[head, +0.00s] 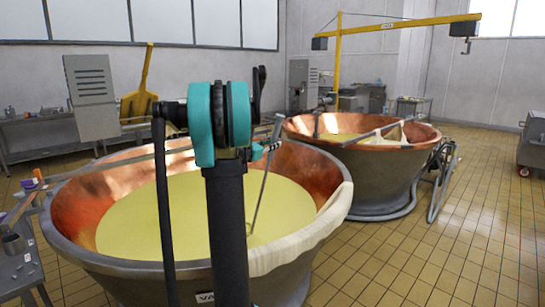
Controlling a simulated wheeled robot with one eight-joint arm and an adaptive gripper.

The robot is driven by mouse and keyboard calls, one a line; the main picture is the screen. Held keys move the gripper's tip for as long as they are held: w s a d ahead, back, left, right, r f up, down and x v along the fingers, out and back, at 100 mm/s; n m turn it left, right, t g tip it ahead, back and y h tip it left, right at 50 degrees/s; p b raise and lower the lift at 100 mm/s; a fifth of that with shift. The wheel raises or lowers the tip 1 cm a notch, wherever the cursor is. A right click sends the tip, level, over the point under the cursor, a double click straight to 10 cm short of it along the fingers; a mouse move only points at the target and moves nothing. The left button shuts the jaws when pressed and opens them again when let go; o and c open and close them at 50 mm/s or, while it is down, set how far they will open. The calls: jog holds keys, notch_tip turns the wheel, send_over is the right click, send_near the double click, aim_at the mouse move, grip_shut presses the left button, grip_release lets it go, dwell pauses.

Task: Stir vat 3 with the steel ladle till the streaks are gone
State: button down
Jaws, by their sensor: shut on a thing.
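A large copper-lined vat (85,213) stands in front of me, holding pale yellow liquid (160,215). Its label (205,298) begins "VA"; my arm hides the rest, so I cannot read the number. The liquid looks evenly yellow, and I make out no clear streaks. The steel ladle (262,190) shows as a thin grey rod, tilted, with its lower end down at the liquid; its bowl is not visible. My gripper (268,148) is shut on the ladle's upper part, above the vat, partly hidden behind my teal arm joint.
A cream cloth (305,240) hangs over the vat's right rim. A second copper vat (385,172) stands behind right, with a bar across it and a hose (432,190) beside it. A side table (15,255) is at left.

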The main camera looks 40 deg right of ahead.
notch_tip(320, 180, up, 30)
dwell(0.8)
jog(key=shift+r, duration=0.1)
dwell(0.9)
